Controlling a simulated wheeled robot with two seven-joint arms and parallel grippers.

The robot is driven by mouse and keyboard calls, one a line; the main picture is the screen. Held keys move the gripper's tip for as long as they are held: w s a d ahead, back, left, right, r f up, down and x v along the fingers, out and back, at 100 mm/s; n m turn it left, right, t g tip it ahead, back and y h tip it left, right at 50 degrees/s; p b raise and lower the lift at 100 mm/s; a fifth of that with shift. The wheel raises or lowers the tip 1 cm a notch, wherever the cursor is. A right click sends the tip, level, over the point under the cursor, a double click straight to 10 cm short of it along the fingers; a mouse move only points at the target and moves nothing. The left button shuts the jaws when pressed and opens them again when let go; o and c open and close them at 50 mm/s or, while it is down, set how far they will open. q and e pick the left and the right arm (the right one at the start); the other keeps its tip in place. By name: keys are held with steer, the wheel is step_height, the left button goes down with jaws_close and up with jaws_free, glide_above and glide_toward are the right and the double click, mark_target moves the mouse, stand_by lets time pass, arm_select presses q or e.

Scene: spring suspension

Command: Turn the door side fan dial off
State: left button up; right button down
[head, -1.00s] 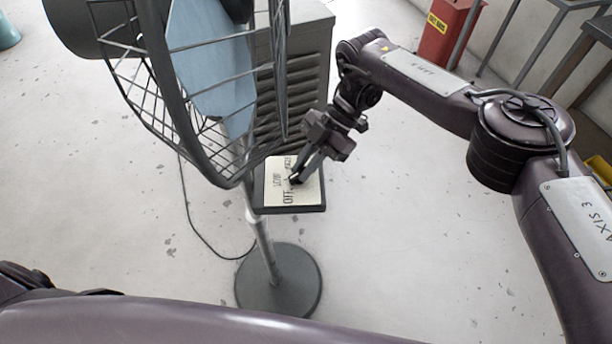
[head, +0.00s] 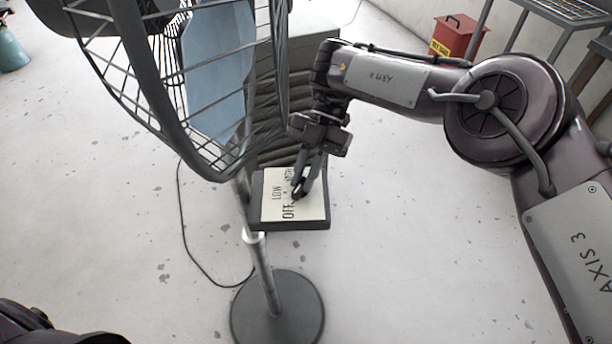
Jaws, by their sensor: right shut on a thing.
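The fan (head: 262,75) stands on a pole with a round dark base (head: 277,310). Its control panel (head: 311,212) is a pale plate in a dark frame, with "LOW" and "OFF" readable and another label partly covered. My right gripper (head: 299,192) reaches down over the panel from the upper right, its fingers shut on the small dark dial (head: 296,194) in the middle of the plate. The fingers hide most of the dial, so I cannot tell where its pointer stands. My left gripper is not in view; only part of my left arm shows at the lower left.
A grey louvered cabinet (head: 318,50) stands behind the panel. A black cable (head: 184,235) lies on the floor left of the pole. A red bin (head: 458,38) and a metal table (head: 565,12) are at the upper right. The floor around the base is open.

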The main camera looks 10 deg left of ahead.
steer(key=shift+s+a+f, duration=0.1)
steer(key=shift+s+f, duration=0.05)
steer(key=shift+s, duration=0.05)
stand_by(0.3)
steer(key=c, duration=1.4)
jaws_free()
steer(key=shift+c, duration=0.2)
steer(key=shift+w, duration=0.1)
steer(key=shift+w+r, duration=0.4)
steer(key=b+v, duration=0.3)
steer(key=v, duration=0.2)
steer(key=shift+w, duration=0.15)
steer(key=shift+w+r+b, duration=0.3)
steer(key=shift+r+b, duration=0.05)
steer(key=shift+r, duration=0.15)
steer(key=shift+d+r, duration=0.15)
steer(key=shift+d, duration=0.1)
steer(key=shift+w, duration=0.1)
